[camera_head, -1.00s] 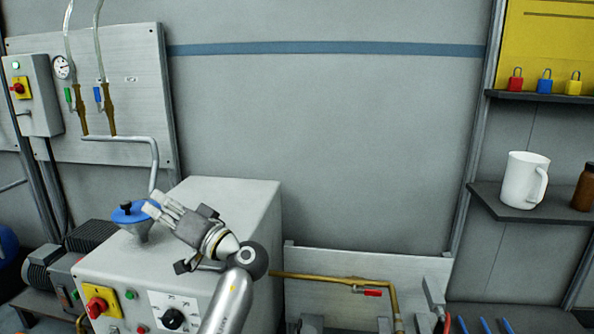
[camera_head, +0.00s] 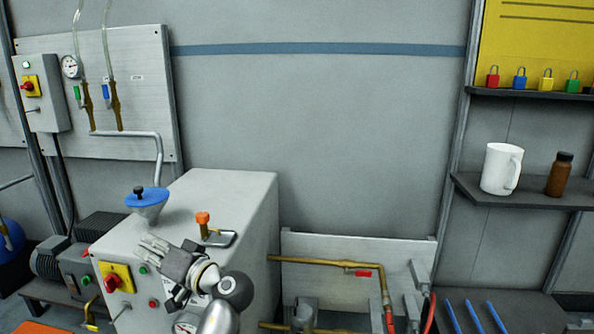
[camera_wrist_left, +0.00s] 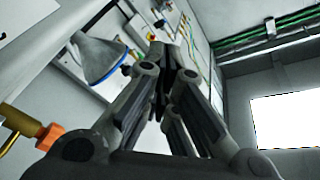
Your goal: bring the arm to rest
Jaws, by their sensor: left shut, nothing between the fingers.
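My left gripper (camera_head: 155,248) is in front of the grey machine cabinet (camera_head: 235,190), low in the head view. Its fingers are together and hold nothing. The left wrist view shows the same closed fingers (camera_wrist_left: 163,85) from behind. A blue-rimmed funnel (camera_head: 147,200) stands on the cabinet top above the gripper; it also shows in the left wrist view (camera_wrist_left: 98,58). An orange-knobbed valve (camera_head: 203,218) sits on the cabinet top to the right of the gripper. Its orange knob shows at the lower left of the wrist view (camera_wrist_left: 50,136). My right gripper is not in view.
A red knob on a yellow plate (camera_head: 114,278) is on the cabinet front, left of the gripper. A brass pipe (camera_head: 320,262) runs to the right. A shelf (camera_head: 530,197) at right holds a white mug (camera_head: 501,168) and a brown bottle (camera_head: 560,175).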

